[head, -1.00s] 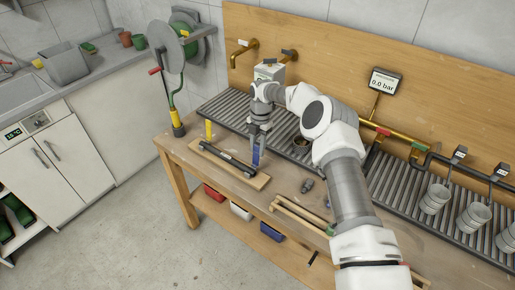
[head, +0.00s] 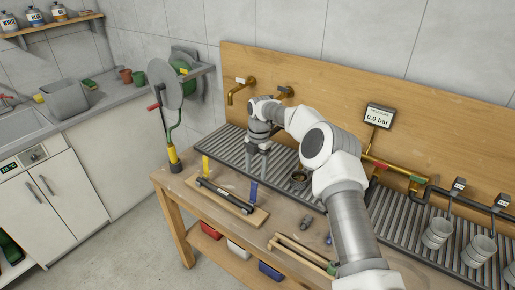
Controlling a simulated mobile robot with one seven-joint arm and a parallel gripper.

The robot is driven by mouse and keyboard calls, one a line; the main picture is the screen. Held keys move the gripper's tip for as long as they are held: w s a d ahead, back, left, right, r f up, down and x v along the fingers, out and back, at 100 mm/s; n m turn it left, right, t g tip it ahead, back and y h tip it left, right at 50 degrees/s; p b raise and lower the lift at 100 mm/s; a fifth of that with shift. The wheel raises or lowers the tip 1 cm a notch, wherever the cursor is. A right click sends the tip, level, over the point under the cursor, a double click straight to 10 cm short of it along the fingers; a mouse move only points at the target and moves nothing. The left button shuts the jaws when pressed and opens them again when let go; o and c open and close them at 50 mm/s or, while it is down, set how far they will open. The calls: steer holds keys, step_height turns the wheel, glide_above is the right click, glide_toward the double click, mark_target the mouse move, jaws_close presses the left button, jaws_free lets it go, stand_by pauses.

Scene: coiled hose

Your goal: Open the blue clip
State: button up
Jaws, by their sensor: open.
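The blue clip (head: 253,191) shows as a flat blue lever standing upright near the right end of a wooden board on the bench. A dark bar (head: 224,195) lies along the board beside it. A yellow lever (head: 205,165) stands upright at the board's left end. My gripper (head: 257,166) points down above and behind the blue clip, with a visible gap between them. Its jaws are open, with nothing seen between them. The foot of the blue clip is too small to make out clearly.
A slatted metal drain (head: 225,142) runs behind the board. A dark ring (head: 298,180) and small grey fittings (head: 306,221) lie to the right. Brass taps (head: 240,88) stick out of the wooden back panel. A hose reel (head: 163,88) hangs at the left.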

step_height(320, 180, up, 11)
steer(key=shift+w+d, duration=0.3)
steer(key=shift+w, duration=0.15)
steer(key=shift+f, duration=0.1)
steer(key=s+r+m+t, duration=0.2)
steer(key=s+r+m, duration=0.3)
steer(key=r, duration=0.7)
steer(key=s+d+r+m+t+h, duration=0.2)
steer(key=s+d+r+m, duration=0.45)
steer(key=s+r, duration=0.35)
steer(key=s+d+f+m+t, duration=0.1)
steer(key=s+d+f+m, duration=0.2)
steer(key=s+m, duration=0.6)
steer(key=s+d+f+m+t+y, duration=0.1)
steer(key=s+d+f+m, duration=0.2)
steer(key=s, duration=1.4)
steer(key=d+m, duration=0.4)
steer(key=m, duration=0.1)
steer(key=shift+s+f+m+t, duration=0.15)
steer(key=shift+s+m+t, duration=0.1)
steer(key=shift+m+t, duration=0.1)
